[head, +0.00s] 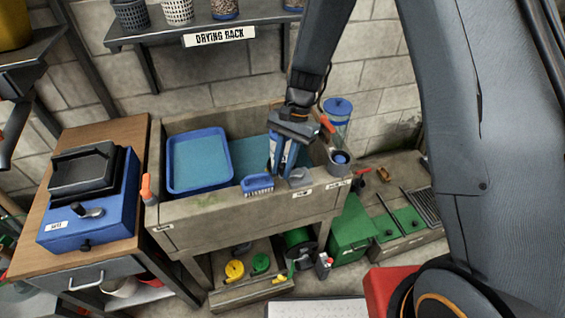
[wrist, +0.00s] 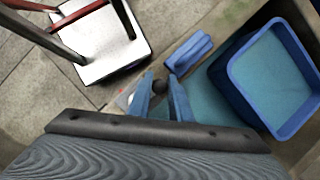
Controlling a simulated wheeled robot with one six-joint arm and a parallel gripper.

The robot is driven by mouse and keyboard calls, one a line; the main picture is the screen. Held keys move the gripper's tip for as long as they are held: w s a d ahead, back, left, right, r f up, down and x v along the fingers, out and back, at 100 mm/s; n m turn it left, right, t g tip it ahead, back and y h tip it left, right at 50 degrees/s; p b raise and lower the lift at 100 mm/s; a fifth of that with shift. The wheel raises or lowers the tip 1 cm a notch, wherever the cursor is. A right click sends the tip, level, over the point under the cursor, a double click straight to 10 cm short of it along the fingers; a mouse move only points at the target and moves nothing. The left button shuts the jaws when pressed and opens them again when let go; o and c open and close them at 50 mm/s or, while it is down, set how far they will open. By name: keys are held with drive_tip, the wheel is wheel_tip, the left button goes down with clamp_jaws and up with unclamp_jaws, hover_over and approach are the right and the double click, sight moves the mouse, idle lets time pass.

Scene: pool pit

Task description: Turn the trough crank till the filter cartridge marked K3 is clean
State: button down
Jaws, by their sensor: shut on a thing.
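The stone trough (head: 235,208) stands against the wall. My gripper (head: 279,174) reaches down over its front edge, right of the blue brush (head: 257,184). In the wrist view its two blue fingers (wrist: 160,92) close on a small dark round knob (wrist: 158,87), which looks like the crank's grip. A grey metal piece (head: 299,178) lies beside the fingertips; the crank's arm is mostly hidden. A grey round holder with a blue top (head: 340,159) sits at the trough's right end. I cannot read a K3 mark or judge any cartridge's dirt.
A blue tub (head: 168,186) stands in the trough's left half; it also shows in the wrist view (wrist: 240,98). Orange handles stand at the left (head: 147,188) and right (head: 327,125). A blue-lidded clear cylinder (head: 338,116) is behind right. The drying rack (head: 200,28) hangs above.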

drive_tip(key=shift+s+n, duration=0.2)
drive_tip(key=shift+n, duration=0.2)
drive_tip(key=c, duration=1.6)
unclamp_jaws()
drive_tip(key=shift+b+v, duration=1.05)
drive_tip(key=shift+v, duration=2.85)
